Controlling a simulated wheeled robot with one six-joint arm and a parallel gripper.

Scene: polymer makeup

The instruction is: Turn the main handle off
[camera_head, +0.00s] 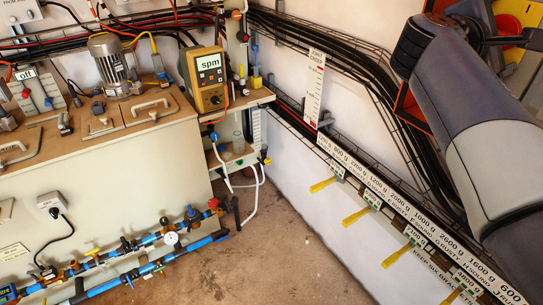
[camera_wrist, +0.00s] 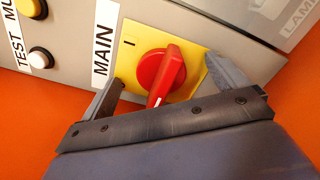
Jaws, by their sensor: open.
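The main handle (camera_wrist: 164,76) is a red rotary knob on a yellow plate (camera_wrist: 130,62), beside a white label reading MAIN (camera_wrist: 105,42). In the wrist view its grip lies tilted, running from upper right to lower left, and an "I" mark shows on the plate to its left. My gripper (camera_wrist: 168,85) is open, one finger on each side of the knob, with visible gaps to it. Whether the fingertips reach to the knob's depth I cannot tell. In the head view the red knob (camera_head: 510,28) shows partly at the upper right, mostly behind my arm.
The surface around the panel is orange. In the head view, yellow levers (camera_head: 357,217) line the right wall, and a bench with pipes stands left.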

